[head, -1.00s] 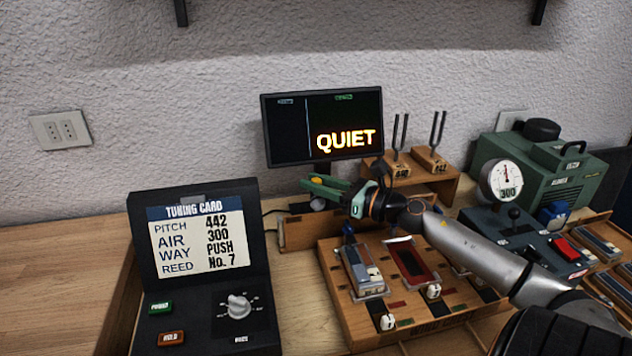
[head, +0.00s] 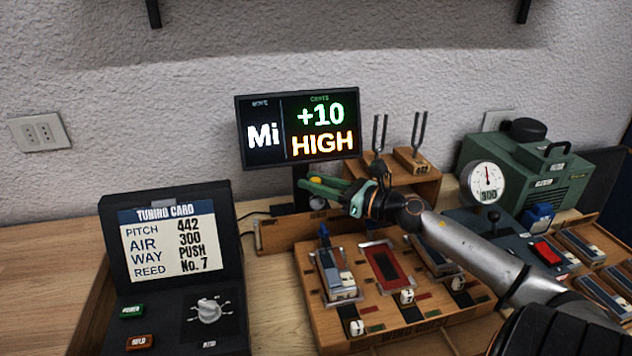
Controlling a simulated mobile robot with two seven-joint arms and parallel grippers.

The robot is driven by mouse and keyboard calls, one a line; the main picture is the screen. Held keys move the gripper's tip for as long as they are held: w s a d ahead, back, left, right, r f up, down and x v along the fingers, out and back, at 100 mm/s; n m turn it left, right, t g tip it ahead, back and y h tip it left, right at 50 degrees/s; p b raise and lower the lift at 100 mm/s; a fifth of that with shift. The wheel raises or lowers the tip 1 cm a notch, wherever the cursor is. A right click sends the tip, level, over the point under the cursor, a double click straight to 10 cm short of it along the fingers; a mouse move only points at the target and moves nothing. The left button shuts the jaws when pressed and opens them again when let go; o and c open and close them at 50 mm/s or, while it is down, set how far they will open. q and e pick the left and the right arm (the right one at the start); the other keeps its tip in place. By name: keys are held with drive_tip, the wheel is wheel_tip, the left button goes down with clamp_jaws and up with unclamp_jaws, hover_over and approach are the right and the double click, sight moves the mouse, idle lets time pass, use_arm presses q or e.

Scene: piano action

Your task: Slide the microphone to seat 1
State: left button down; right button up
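The microphone (head: 317,203) shows as a small grey ball with a yellow top, just below my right fingertips, behind the wooden wind chest (head: 325,312). My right gripper (head: 318,187) comes in from the right. Its green fingers lie on both sides of the yellow top and appear shut on it; the grip is partly hidden. The wind chest has a row of seats. The leftmost seat holds a grey reed block (head: 337,280), and the middle one is a dark red opening (head: 384,266). My forearm covers part of the right seat. My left gripper is out of view.
The monitor (head: 300,128) behind reads Mi, +10, HIGH. The tuning card box (head: 170,240) stands at left. Tuning forks (head: 379,135) stand on a wooden rack (head: 428,180) behind my gripper. A pressure gauge (head: 487,185) and green blower (head: 540,175) stand at right.

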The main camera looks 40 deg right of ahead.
drive_tip(key=o, duration=0.4)
drive_tip(key=v, duration=1.2)
drive_tip(key=shift+s+b, duration=0.25)
drive_tip(key=shift+b, duration=0.1)
drive_tip(key=shift+s, duration=0.1)
